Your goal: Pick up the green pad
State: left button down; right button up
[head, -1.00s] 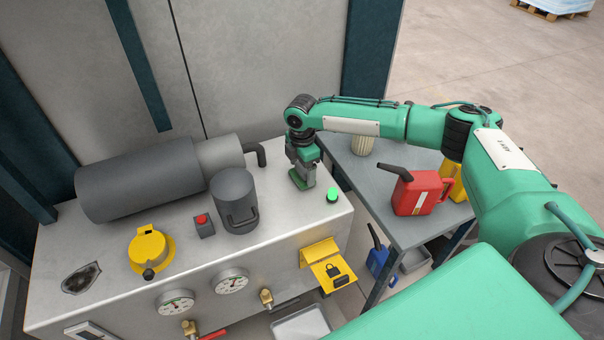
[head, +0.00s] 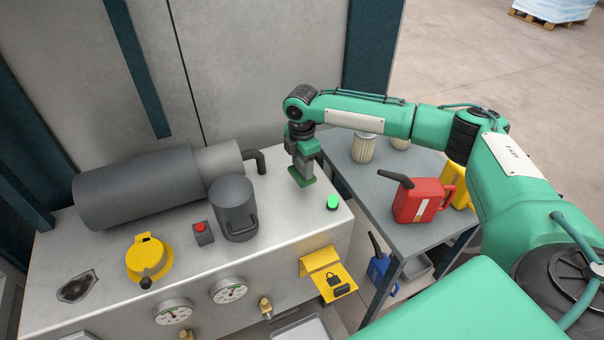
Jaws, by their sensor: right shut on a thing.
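The green pad (head: 301,182) is a small flat dark green piece between the fingertips of my right gripper (head: 302,174). My right gripper points down and is shut on the pad, over the right part of the grey machine top (head: 275,210). I cannot tell how far the pad is above the surface. The fingers hide part of the pad. My left gripper is not in view.
A lit green button (head: 332,203) is close on the right. A red can (head: 418,201) stands on the side table (head: 372,187).

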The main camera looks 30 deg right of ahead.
aim_at(302, 162)
notch_tip(302, 162, up, 16)
jog(key=b, duration=0.2)
jog(key=shift+b, duration=0.3)
jog(key=shift+f, duration=0.1)
